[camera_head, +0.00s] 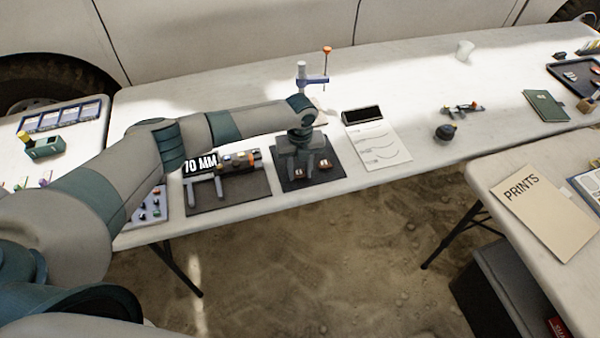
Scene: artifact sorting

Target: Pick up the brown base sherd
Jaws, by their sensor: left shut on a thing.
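My left gripper (308,168) reaches down over a dark square mat (335,178) on the long white table. It is shut on a small piece, which I take to be the brown base sherd; the fingers mostly hide it. Two small brown-and-pale patches show at the fingertips, low over the mat. They are too small to tell apart clearly, and I cannot tell whether the piece touches the mat. My right gripper is not in view.
Left of the mat lies another dark mat with a "70 MM" device (236,160). A blue-and-grey stand (303,80) is behind the gripper. A paper sheet (379,146) lies to the right, then a dark round pot (445,132). The table between them is clear.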

